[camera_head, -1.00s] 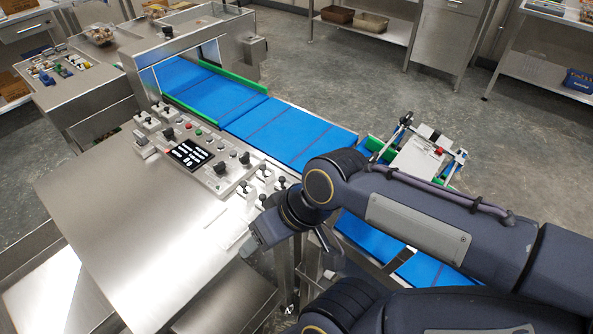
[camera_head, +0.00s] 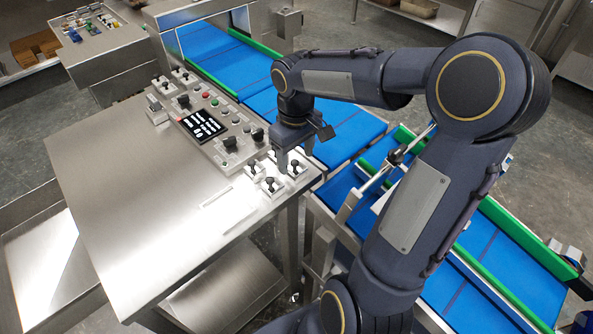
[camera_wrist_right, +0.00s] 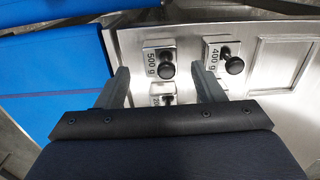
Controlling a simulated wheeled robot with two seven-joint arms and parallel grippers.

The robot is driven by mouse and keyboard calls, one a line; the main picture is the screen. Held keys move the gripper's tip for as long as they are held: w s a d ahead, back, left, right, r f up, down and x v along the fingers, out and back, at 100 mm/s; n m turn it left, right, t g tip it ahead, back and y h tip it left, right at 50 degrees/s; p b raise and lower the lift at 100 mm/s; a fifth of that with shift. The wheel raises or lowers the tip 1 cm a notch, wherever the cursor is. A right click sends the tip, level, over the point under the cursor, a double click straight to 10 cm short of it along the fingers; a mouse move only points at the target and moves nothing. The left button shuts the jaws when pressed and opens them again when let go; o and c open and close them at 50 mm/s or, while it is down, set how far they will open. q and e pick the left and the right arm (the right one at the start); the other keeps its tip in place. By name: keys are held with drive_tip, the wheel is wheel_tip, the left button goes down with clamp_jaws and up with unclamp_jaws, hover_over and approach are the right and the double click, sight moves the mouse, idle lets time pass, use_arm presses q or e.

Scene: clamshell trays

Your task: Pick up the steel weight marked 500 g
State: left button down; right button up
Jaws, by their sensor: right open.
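The steel weight marked 500 g (camera_wrist_right: 160,62) is a small block with a black knob, standing upright on the steel table's corner. In the head view it appears to be the block nearest the belt (camera_head: 296,167). My right gripper (camera_wrist_right: 163,80) is open and points down over the weights. In the wrist view the 500 g weight lies ahead of the fingertips, between their lines, with nothing gripped. In the head view the right gripper (camera_head: 283,163) hides part of the weight group. My left gripper is not in view.
The 400 g weight (camera_wrist_right: 226,58) stands just right of the 500 g one. Another weight (camera_wrist_right: 163,92) lies partly hidden between the fingers. A control panel (camera_head: 205,125) and the blue conveyor belt (camera_head: 335,125) are close by. The steel table top (camera_head: 130,190) is largely clear.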

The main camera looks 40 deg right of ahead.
sight(297, 165)
wheel_tip(297, 165, down, 3)
drive_tip(key=shift+s+f, duration=0.15)
drive_tip(key=shift+f, duration=0.05)
drive_tip(key=shift+r, duration=0.1)
clamp_jaws()
idle(0.4)
